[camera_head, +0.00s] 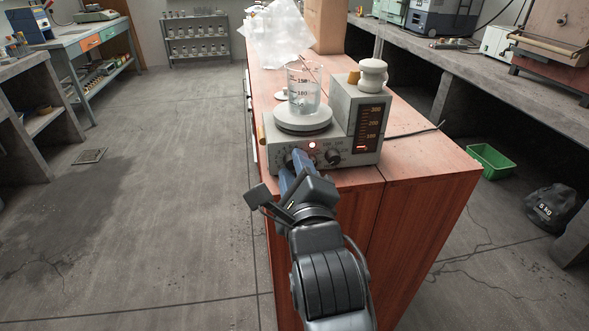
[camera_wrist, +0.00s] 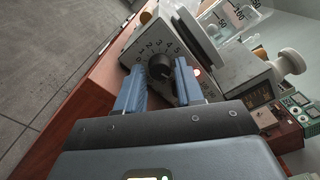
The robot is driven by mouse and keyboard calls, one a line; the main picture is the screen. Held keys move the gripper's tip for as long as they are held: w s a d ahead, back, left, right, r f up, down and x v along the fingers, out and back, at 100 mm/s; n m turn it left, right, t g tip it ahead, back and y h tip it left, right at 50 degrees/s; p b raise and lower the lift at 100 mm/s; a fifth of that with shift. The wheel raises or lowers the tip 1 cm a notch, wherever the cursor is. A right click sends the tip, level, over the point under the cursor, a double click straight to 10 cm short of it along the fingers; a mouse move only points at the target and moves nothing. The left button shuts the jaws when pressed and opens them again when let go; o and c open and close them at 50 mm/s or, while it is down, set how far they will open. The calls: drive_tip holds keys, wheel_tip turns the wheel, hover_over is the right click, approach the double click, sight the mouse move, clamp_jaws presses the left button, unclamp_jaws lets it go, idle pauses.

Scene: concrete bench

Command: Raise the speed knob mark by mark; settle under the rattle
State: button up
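The hotplate stirrer (camera_head: 368,158) stands on the red-brown cabinet, with a glass beaker (camera_head: 304,92) on its round plate (camera_head: 303,120). A black speed knob (camera_wrist: 160,68) with numbers around it shows on the panel in the wrist view. My gripper (camera_wrist: 160,75) has its two blue fingers either side of this knob, open, with gaps visible. In the head view my gripper (camera_head: 294,165) reaches the front panel and hides this knob. Where the knob's mark points is too small to tell. A red lamp (camera_head: 312,145) glows beside a second dark knob (camera_head: 333,157).
A raised block with an orange-lit scale (camera_head: 371,124) stands at the stirrer's right, topped by a white jar (camera_head: 373,75). Crumpled clear plastic (camera_head: 279,38) and a cardboard box (camera_head: 327,25) are behind. A cable (camera_head: 415,131) lies right. The floor left is open.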

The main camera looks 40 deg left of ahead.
drive_tip(key=shift+w+a, duration=0.1)
drive_tip(key=shift+c, duration=0.3)
clamp_jaws()
